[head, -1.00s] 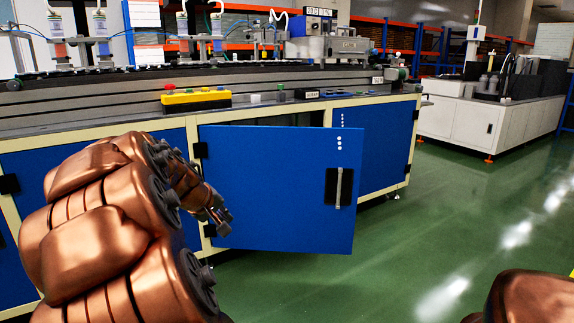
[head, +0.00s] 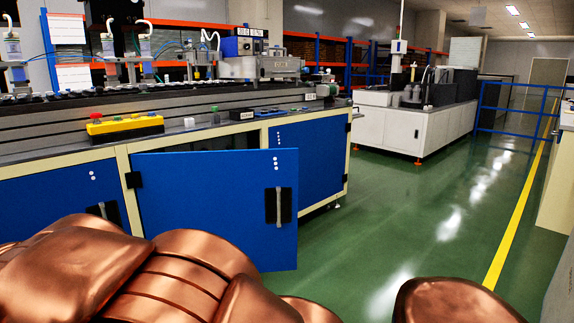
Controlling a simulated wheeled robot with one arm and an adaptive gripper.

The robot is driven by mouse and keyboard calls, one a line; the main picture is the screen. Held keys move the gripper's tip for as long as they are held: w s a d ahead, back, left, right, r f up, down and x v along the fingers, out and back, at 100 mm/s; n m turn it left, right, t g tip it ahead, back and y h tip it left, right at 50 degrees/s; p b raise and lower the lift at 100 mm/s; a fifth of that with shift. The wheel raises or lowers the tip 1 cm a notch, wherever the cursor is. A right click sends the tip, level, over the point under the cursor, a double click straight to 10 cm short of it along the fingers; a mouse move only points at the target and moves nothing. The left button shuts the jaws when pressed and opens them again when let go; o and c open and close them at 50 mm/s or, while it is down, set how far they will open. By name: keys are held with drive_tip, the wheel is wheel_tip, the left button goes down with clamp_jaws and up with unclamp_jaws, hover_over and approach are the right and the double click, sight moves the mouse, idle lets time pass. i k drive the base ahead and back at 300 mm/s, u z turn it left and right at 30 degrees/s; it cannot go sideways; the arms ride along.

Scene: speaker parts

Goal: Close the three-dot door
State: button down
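The blue three-dot door (head: 215,205) stands ajar from the cabinet under the machine line. It is hinged at its left edge, and its free right edge swings out over the green floor. Three white dots sit near its upper right corner, above a black handle plate (head: 270,206) with a grey bar. A dark gap of the cabinet opening (head: 215,138) shows above the door. My copper arm fills the bottom left and covers the door's lower left part. My gripper is not in view.
A blue two-dot door (head: 60,198) to the left and another blue door (head: 315,170) to the right look shut. A yellow button box (head: 125,124) is on the bench. Green floor (head: 400,230) is clear to the right. A white cabinet (head: 400,128) stands farther back.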

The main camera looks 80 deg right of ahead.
sight(249, 199)
drive_tip(key=u, duration=2.25)
drive_tip(key=k, duration=1.1)
drive_tip(key=z, duration=2.65)
